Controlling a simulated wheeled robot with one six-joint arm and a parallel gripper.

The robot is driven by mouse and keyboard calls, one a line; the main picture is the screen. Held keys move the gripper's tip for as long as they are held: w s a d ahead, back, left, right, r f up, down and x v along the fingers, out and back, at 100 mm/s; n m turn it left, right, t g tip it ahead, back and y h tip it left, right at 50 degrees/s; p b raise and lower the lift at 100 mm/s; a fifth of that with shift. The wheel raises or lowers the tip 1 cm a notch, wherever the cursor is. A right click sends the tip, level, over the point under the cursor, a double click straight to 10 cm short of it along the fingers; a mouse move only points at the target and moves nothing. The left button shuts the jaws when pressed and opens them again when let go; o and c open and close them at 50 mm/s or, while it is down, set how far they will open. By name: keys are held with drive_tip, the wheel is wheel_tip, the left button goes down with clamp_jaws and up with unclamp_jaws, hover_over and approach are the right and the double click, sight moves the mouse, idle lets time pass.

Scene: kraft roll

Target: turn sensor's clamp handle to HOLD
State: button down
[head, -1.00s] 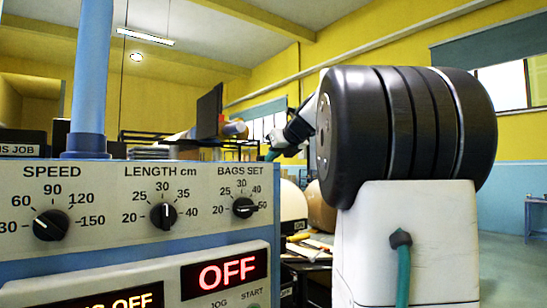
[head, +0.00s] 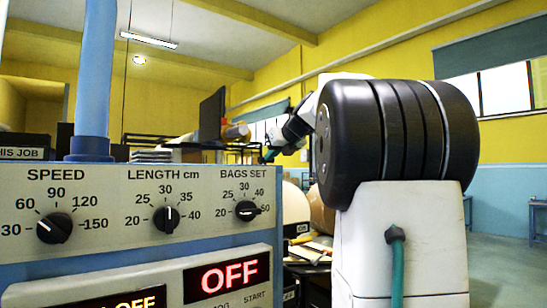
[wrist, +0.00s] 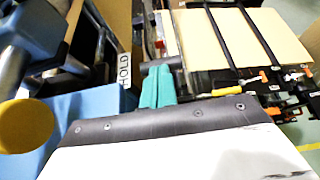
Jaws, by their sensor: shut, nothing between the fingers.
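In the wrist view a white tag reading HOLD (wrist: 125,70) stands just left of my gripper (wrist: 160,80). The teal fingers are together with nothing between them. A yellow round knob (wrist: 25,125) is at the left edge, in front of blue and dark parts (wrist: 40,40); it may belong to the clamp handle, but I cannot tell. The gripper is apart from the knob. In the head view my gripper (head: 270,155) is small and far off, at the end of my arm. The sensor and its handle cannot be made out there.
A control panel (head: 110,185) with SPEED, LENGTH and BAGS SET dials and a lit OFF display (head: 228,276) fills the left of the head view. A blue post (head: 92,80) rises behind it. The wrist view shows a cluttered bench with a yellow-handled tool (wrist: 225,91).

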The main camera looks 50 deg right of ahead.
drive_tip(key=shift+w+d+r, duration=0.2)
drive_tip(key=shift+w+r, duration=0.2)
drive_tip(key=shift+w, duration=0.4)
drive_tip(key=shift+w+d+r, duration=0.2)
drive_tip(key=shift+w+r, duration=0.15)
drive_tip(key=shift+w, duration=0.45)
drive_tip(key=s+a+r, duration=0.2)
drive_tip(key=s+r, duration=0.7)
drive_tip(key=shift+s, duration=0.15)
